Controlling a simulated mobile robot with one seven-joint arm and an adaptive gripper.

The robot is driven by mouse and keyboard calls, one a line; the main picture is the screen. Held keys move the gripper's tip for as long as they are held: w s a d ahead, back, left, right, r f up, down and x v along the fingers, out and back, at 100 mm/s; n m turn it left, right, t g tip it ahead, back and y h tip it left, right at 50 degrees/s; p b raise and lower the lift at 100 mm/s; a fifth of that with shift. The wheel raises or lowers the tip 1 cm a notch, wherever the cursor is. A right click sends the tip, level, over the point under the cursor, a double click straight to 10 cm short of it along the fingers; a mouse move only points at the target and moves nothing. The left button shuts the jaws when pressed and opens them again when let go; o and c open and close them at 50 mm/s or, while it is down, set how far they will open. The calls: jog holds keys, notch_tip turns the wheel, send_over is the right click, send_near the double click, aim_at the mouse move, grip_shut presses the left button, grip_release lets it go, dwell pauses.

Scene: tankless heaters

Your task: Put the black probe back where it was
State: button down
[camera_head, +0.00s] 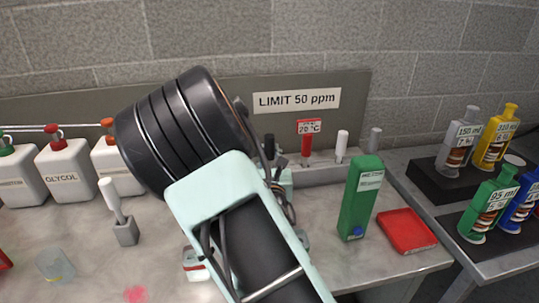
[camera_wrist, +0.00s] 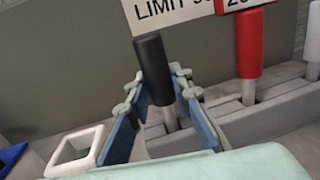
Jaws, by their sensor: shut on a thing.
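The black probe (camera_wrist: 153,68) stands nearly upright between the blue-padded fingers of my gripper (camera_wrist: 158,112) in the wrist view, with its black handle above them. My gripper is shut on it. Its grey shaft runs down toward the left part of the grey rack (camera_wrist: 272,115). I cannot tell whether its tip is in a slot. In the head view the black probe (camera_head: 269,146) shows just past my wrist, at the left of the red probe (camera_head: 306,145). The rack (camera_head: 325,175) stands against the back panel. My arm hides its left part.
A white probe (camera_head: 341,145) and a grey probe (camera_head: 374,139) stand right of the red one. A green carton (camera_head: 360,198) and a red tray (camera_head: 407,231) are at the right. A white-handled tool in a grey block (camera_head: 126,232) stands left.

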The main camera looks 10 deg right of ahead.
aim_at(269, 154)
jog(key=c, duration=2.2)
grip_release()
jog(key=shift+f, duration=0.15)
jog(key=o, duration=0.5)
jog(key=shift+c, duration=0.2)
jog(key=shift+r, duration=0.3)
jog(key=s, duration=0.3)
jog(key=s+a+p, duration=0.1)
jog(key=s, duration=0.2)
jog(key=shift+s+r+p, duration=0.15)
jog(key=shift+r+p, duration=0.15)
jog(key=shift+p, duration=0.6)
jog(key=shift+a+p, duration=0.2)
jog(key=shift+p, duration=0.9)
